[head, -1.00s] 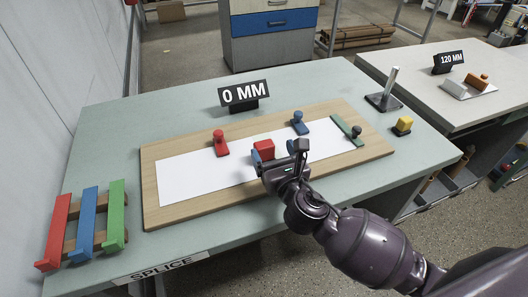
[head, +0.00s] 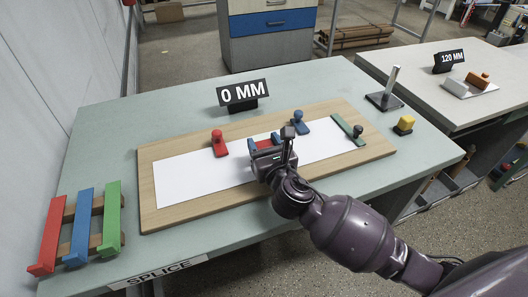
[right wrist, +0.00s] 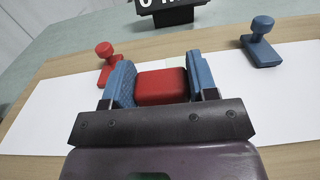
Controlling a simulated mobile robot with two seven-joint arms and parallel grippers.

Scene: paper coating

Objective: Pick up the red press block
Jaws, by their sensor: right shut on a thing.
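The red press block (right wrist: 162,87) sits between the two blue pads of my right gripper (head: 265,143) in the right wrist view, and the pads close on its two sides. In the head view the gripper is over the white paper strip (head: 190,178) near the middle of the wooden board (head: 160,215). The gripper hides most of the block there. I cannot tell whether the block touches the paper. My left gripper is not in view.
A red-knobbed clamp (head: 219,144) is left of the gripper. A blue-knobbed clamp (head: 299,122) and a green bar (head: 348,130) are to the right. A 0 MM sign (head: 243,94) stands behind. Colored bars (head: 82,225) lie on a rack at the left.

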